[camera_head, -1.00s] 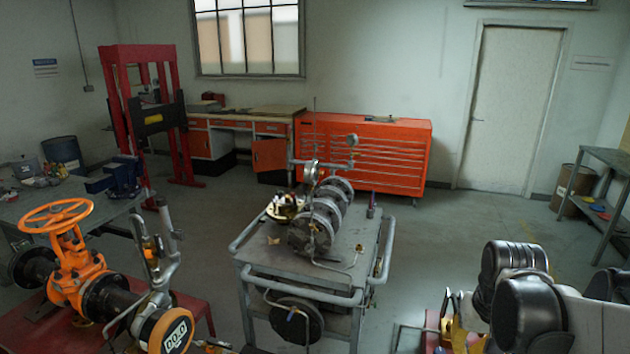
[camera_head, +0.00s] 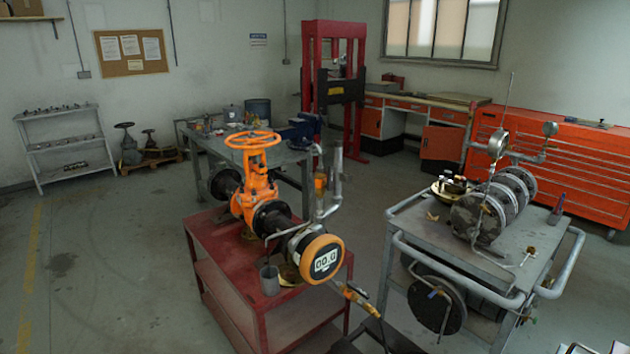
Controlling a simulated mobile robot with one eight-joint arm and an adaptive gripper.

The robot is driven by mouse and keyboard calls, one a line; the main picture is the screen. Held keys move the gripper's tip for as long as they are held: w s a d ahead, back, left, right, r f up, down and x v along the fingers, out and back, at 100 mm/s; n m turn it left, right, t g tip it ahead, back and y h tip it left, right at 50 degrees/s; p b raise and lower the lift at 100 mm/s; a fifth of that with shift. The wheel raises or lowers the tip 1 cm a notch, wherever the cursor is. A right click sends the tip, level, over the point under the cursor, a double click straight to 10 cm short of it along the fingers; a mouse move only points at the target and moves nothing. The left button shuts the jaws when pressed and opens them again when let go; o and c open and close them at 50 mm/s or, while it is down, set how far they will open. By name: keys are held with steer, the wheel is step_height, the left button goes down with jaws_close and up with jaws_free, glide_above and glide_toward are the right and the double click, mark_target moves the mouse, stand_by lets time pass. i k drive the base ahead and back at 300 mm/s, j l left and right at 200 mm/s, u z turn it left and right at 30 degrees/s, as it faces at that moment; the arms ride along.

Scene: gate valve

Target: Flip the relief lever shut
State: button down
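The orange gate valve (camera_head: 255,190) with its orange handwheel (camera_head: 252,140) stands on a red cart (camera_head: 215,270). Grey upright piping with a small orange part (camera_head: 320,187) rises behind the gauge. A thin fitting with a yellow part (camera_head: 355,295) sticks out low to the right of the gauge. I cannot tell which part is the relief lever or how it is set. My gripper is not in view.
A grey trolley (camera_head: 415,222) with flanged pipework stands to the right, a floor gap away from the red cart. A grey workbench (camera_head: 210,145) and a red press frame (camera_head: 308,75) stand behind. The floor at left (camera_head: 110,250) is clear.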

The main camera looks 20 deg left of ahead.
mark_target(329, 184)
steer(key=u, duration=1)
steer(key=i+j, duration=0.2)
steer(key=i, duration=0.25)
steer(key=i+j+z, duration=0.1)
steer(key=i, duration=0.4)
steer(key=j, duration=0.1)
